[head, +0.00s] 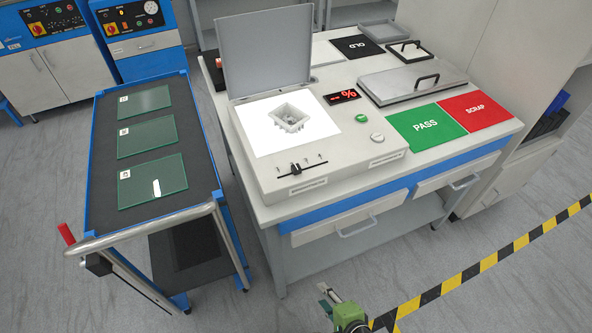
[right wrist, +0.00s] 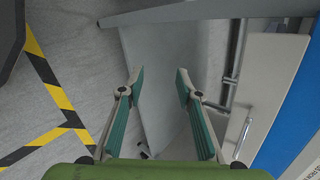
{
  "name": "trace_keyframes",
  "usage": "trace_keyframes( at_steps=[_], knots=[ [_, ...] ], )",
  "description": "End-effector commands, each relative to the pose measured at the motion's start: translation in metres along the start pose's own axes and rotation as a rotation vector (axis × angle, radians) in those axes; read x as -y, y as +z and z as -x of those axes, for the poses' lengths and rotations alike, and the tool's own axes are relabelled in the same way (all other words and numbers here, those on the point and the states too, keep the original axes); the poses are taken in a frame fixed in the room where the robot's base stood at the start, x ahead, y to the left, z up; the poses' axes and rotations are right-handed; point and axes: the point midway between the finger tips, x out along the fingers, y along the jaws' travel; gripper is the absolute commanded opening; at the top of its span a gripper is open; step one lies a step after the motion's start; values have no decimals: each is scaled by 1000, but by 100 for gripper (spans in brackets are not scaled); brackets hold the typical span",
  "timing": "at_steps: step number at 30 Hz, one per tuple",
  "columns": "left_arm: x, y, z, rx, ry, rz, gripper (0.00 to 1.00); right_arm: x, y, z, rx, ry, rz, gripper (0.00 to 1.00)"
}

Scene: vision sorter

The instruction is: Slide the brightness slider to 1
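The brightness slider (head: 296,169) is a small black knob on a short marked track, on the front left of the grey vision sorter box (head: 335,170). The knob sits near the middle of its track. Marks on the track are too small to read. My right gripper (head: 326,292) is low at the bottom of the head view, in front of the bench and well away from the slider. In the right wrist view my right gripper (right wrist: 158,82) is open and empty, its fingers spread over the floor and bench side. My left gripper is not in view.
The box's lid (head: 265,50) stands open behind a lit white plate (head: 262,138) with a grey part (head: 297,117) on it. A blue cart (head: 88,170) with glass plates stands left. Green PASS (head: 426,126) and red SCRAP (head: 477,110) areas lie right. Drawer handles (head: 357,228) stick out in front.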

Motion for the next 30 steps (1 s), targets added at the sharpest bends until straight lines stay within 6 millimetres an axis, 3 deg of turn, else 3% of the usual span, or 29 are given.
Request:
trace_keyframes(
  at_steps=[1, 3, 6, 10, 13, 17, 23, 30],
  knots=[
    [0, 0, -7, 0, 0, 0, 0, 48, 10, 3, 31, -106, -187, 32],
    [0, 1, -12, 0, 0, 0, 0, 112, 23, 16, 101, -233, -452, 32],
    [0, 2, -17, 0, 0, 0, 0, 190, 36, 47, 237, -376, -786, 32],
    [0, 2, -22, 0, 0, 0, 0, 261, 47, 89, 418, -485, -1097, 32],
    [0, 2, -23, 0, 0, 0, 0, 290, 51, 112, 515, -521, -1233, 32],
    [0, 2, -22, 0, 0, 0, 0, 307, 53, 121, 565, -535, -1299, 32],
    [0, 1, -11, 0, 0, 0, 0, 328, 56, 103, 568, -536, -1300, 32],
    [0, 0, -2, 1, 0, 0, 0, 361, 60, 63, 567, -536, -1299, 32]
  ],
)
